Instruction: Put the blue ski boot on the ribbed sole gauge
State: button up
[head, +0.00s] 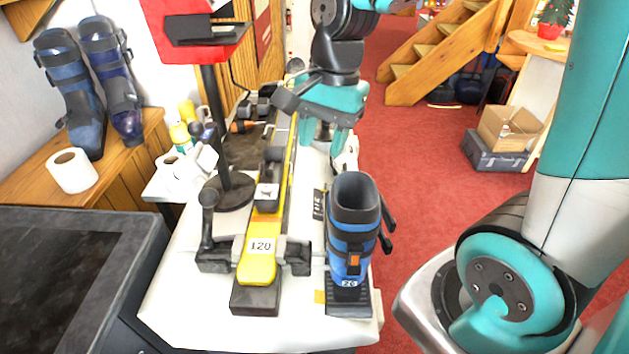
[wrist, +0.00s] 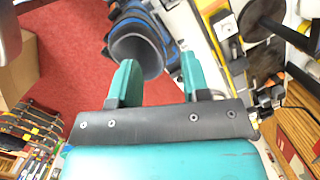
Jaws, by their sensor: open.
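The blue ski boot (head: 350,235) stands upright at the front right of the white bench, with a dark open cuff and an orange mark. Its lower end appears to rest on the black ribbed sole gauge (head: 348,308), which shows at its front; the boot hides the rest. My gripper (head: 326,142) is open and empty, behind the boot and apart from it. In the wrist view the boot's cuff (wrist: 137,50) shows beyond the gap between my gripper's teal fingers (wrist: 160,78).
A yellow and black binding jig (head: 260,262) marked 120 lies left of the boot. A round-based black stand (head: 222,190) holds a red device. Two other blue boots (head: 85,90) stand on a wooden shelf, beside a paper roll (head: 72,170). Red floor lies open to the right.

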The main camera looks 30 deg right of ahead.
jog(key=s+a+r+n+y, duration=0.1)
jog(key=s+a+n, duration=0.4)
jog(key=n, duration=0.4)
jog(key=s+a+r+n+y, duration=0.1)
jog(key=s+a+r+n, duration=0.1)
jog(key=s+a+n, duration=0.3)
jog(key=s+n, duration=0.2)
jog(key=n, duration=0.2)
jog(key=shift+s+a+r+n, duration=0.25)
jog(key=shift+s+n, duration=0.1)
jog(key=shift+n, duration=0.05)
